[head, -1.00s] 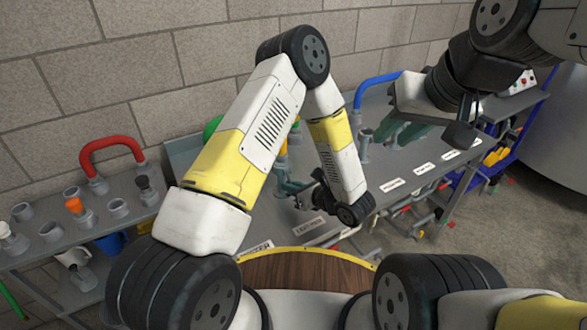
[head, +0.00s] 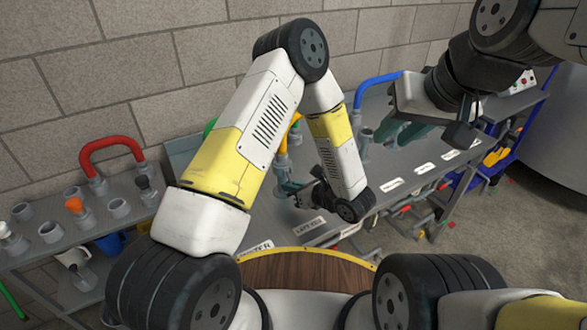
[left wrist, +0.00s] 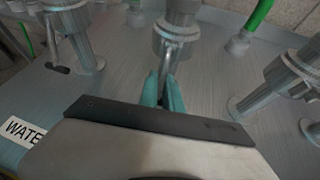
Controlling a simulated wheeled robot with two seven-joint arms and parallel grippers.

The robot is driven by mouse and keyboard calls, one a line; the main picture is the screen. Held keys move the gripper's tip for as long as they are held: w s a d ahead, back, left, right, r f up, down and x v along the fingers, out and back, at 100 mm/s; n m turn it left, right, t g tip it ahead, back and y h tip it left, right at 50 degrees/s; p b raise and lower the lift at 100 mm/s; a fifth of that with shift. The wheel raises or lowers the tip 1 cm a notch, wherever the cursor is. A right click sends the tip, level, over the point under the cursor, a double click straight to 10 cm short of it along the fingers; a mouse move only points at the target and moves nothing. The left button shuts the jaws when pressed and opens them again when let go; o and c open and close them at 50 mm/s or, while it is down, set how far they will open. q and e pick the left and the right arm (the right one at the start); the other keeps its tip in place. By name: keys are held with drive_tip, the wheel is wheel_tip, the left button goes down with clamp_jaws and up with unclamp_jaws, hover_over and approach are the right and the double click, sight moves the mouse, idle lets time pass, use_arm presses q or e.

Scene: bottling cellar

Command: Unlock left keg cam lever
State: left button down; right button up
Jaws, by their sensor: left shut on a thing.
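The left keg's metal coupling (head: 283,162) stands behind the "LEFT KEG" label (head: 310,227), with a yellow-orange hose above it. It shows in the left wrist view as a grey upright fitting (left wrist: 177,35). Its cam lever (left wrist: 165,62) is a thin grey bar running down from the collar toward my fingers. My left gripper (left wrist: 163,92) has its teal fingers closed around the lever's end, which they largely hide. In the head view my left gripper (head: 289,187) is small and partly covered by my arm. My right gripper (head: 400,133) hangs apart, its teal fingers spread and apparently empty.
More grey fittings (left wrist: 290,75) stand close to the right of my left gripper, and another pipe (left wrist: 80,40) stands to the left. A blue hose (head: 372,86) arches at the bench's back. A side table (head: 130,215) with a red hose (head: 110,145) is at left.

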use_arm(q)
drive_tip(key=shift+s+d+r+m+g+h, duration=0.15)
drive_tip(key=shift+s+d+r+g+h, duration=0.15)
drive_tip(key=shift+g+h, duration=0.45)
drive_tip(key=shift+s+d+r+m+g+h, duration=0.2)
drive_tip(key=shift+r+g+h, duration=0.3)
drive_tip(key=shift+g, duration=0.4)
drive_tip(key=shift+s+d+r+m+g+h, duration=0.15)
drive_tip(key=shift+s+r+g+h, duration=0.15)
drive_tip(key=shift+g+h, duration=0.45)
drive_tip(key=c, duration=1.5)
unclamp_jaws()
drive_tip(key=shift+c, duration=0.2)
drive_tip(key=v, duration=0.8)
drive_tip(key=shift+w, duration=0.1)
